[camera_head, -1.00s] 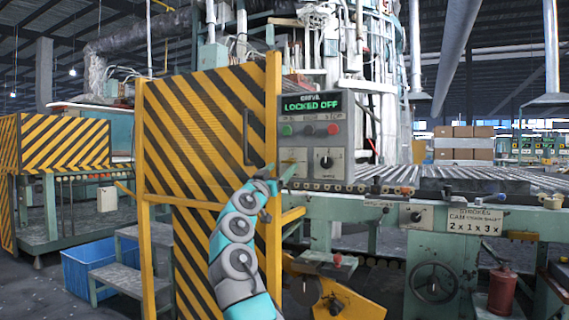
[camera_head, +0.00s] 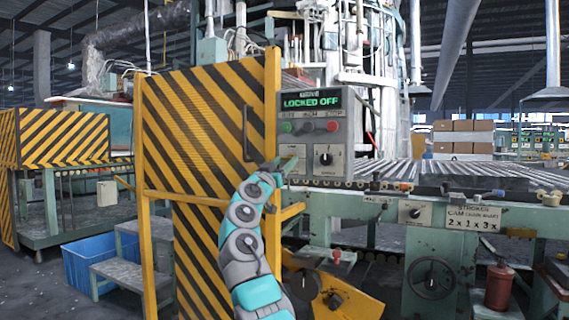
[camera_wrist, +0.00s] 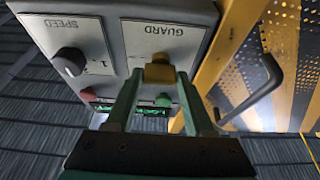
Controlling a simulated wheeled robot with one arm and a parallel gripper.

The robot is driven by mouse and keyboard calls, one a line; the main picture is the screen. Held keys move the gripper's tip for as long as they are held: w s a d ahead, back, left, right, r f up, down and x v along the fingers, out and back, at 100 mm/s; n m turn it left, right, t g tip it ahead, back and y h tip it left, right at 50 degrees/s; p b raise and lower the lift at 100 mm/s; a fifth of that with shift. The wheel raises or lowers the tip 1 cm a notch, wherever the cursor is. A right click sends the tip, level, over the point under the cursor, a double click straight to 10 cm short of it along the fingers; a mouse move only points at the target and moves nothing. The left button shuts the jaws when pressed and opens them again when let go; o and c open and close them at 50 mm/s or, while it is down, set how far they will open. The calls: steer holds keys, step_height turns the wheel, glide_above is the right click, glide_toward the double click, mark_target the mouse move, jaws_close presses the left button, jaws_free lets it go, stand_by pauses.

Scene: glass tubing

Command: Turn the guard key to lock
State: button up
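The guard key (camera_wrist: 160,72) is a yellow block on the grey control panel (camera_wrist: 125,25), below the GUARD label as the letters read, in the wrist view. My gripper (camera_wrist: 161,80) has its two green fingertips on either side of it, and they appear to touch its sides. In the head view my gripper (camera_head: 284,165) reaches the panel's (camera_head: 316,110) lower left and hides the key. The panel display (camera_head: 311,101) reads LOCKED OFF in green.
A dark speed knob (camera_wrist: 70,61) sits beside the key. Green, dark and red buttons (camera_head: 331,125) line the panel above. A yellow-black striped guard door (camera_head: 200,130) with a dark handle (camera_wrist: 255,92) stands close by. The roller conveyor (camera_head: 440,172) lies right.

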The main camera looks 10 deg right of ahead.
jaws_close()
